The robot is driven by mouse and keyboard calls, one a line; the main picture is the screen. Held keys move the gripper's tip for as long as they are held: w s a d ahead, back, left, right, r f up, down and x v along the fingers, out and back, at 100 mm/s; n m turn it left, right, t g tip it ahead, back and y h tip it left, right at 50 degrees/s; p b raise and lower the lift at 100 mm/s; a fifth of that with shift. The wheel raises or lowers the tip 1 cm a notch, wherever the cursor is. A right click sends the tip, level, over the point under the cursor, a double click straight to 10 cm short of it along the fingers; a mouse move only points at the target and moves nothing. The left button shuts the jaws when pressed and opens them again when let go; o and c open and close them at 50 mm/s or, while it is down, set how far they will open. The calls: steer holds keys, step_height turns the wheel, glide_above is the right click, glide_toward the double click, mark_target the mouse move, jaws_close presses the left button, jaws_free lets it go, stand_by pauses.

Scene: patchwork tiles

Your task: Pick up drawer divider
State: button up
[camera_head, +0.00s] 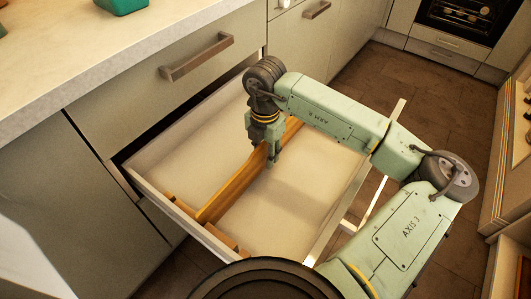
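The drawer divider (232,188) is a long, thin orange-brown wooden board. It stands on edge inside the open, pale-lined drawer (150,158), running from the lower left up toward the upper right. My gripper (266,152) points down over the divider, around its middle to far part. One finger shows on the near right side of the board. The other finger is mostly hidden, so I cannot tell whether the fingers press on the board. The gripper's wrist and the arm hide part of the divider's far end.
Short orange-brown wooden pieces (220,235) lie along the drawer's lower-left wall. The counter (75,50) above holds a green object (122,5). An oven (460,20) stands at the far right. The drawer floor is bare on both sides of the divider.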

steer(key=shift+f, duration=1.3)
steer(key=shift+c, duration=0.5)
jaws_close()
